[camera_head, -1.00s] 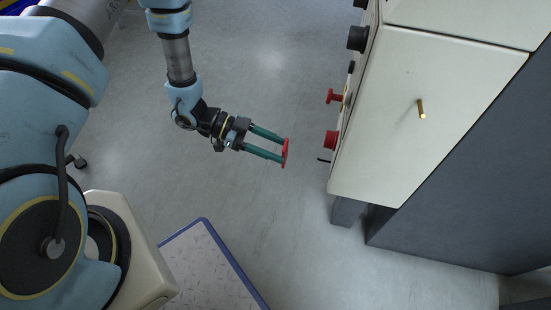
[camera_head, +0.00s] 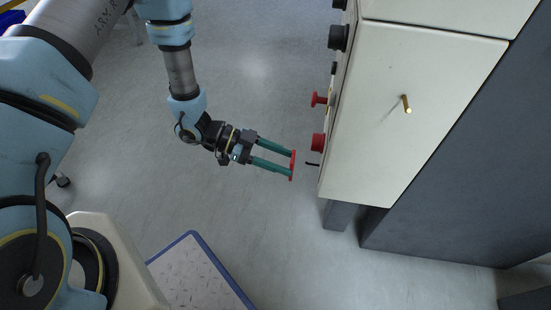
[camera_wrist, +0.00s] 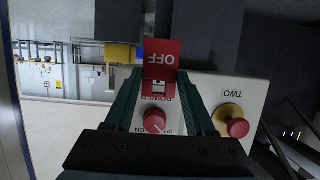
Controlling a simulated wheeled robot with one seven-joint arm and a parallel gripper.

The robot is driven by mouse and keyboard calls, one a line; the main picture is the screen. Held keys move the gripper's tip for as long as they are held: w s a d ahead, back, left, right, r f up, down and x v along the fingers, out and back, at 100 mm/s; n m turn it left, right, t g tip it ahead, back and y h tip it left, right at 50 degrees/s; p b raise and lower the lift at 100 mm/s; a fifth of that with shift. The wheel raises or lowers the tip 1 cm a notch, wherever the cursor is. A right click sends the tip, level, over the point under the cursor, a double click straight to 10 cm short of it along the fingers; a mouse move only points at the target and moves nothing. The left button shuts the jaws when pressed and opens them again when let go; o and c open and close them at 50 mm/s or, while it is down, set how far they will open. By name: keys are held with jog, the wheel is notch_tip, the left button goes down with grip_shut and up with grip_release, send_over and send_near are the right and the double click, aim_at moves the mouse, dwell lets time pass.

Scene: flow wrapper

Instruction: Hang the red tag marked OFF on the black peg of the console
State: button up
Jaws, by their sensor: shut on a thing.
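My gripper (camera_head: 289,165) is shut on the red tag (camera_head: 293,159), which shows edge-on at the fingertips in the head view. In the wrist view the tag (camera_wrist: 160,57) is between the green fingers, and its OFF lettering appears upside down. A pale opening shows in the tag near the fingertips. The console (camera_head: 410,120) stands to the right in the head view. Its thin black peg (camera_head: 312,164) sticks out to the left, a short gap from the tag. I cannot make out the peg in the wrist view.
A red button (camera_head: 318,142), another red control (camera_head: 318,99) and black knobs (camera_head: 338,38) stick out of the same console face. The wrist view shows a red POWER knob (camera_wrist: 154,121) and a red button on yellow (camera_wrist: 236,122). A brass pin (camera_head: 406,103) stands on the console top.

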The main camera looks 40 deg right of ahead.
jog(key=shift+r+x, duration=0.2)
jog(key=shift+x, duration=0.6)
jog(key=shift+r+x, duration=0.2)
jog(key=shift+x, duration=0.6)
jog(key=shift+r+x, duration=0.15)
jog(key=shift+x, duration=0.65)
jog(key=shift+s+d, duration=0.2)
jog(key=o, duration=1.4)
jog(key=p+v, duration=0.1)
jog(key=v, duration=0.9)
jog(key=shift+w+a, duration=0.25)
jog(key=shift+r, duration=0.1)
